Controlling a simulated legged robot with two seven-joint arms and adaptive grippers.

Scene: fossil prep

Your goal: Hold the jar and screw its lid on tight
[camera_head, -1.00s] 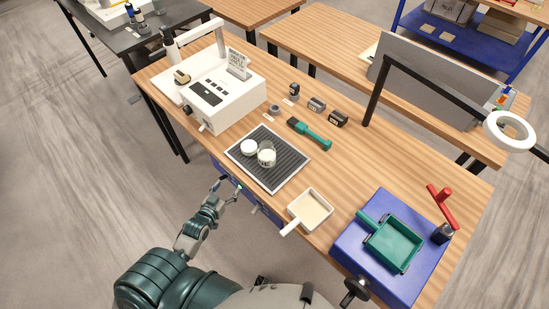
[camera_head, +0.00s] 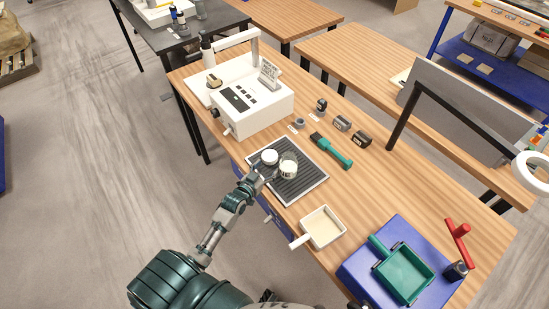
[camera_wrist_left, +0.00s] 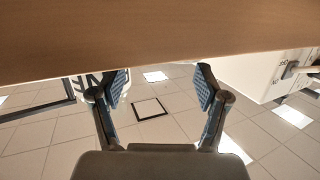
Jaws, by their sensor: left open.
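The jar (camera_head: 288,169), clear with pale contents, stands upright on the dark ribbed mat (camera_head: 312,187). The round white lid (camera_head: 269,157) lies on the mat just left of the jar, apart from its mouth. My left gripper (camera_head: 254,181) is at the mat's near left edge, close to the lid and jar. In the left wrist view its two fingers (camera_wrist_left: 160,80) are spread with nothing between them. A white thing with dark lettering (camera_wrist_left: 88,82) is partly hidden behind one finger there; I cannot tell if it is the jar. My right gripper is not in view.
A white machine (camera_head: 262,115) stands behind the mat at left. A green-handled brush (camera_head: 332,151) and small dark blocks lie beyond it. A cream scoop tray (camera_head: 323,228) sits to the right, then a blue box (camera_head: 366,266) with a green tray (camera_head: 404,274).

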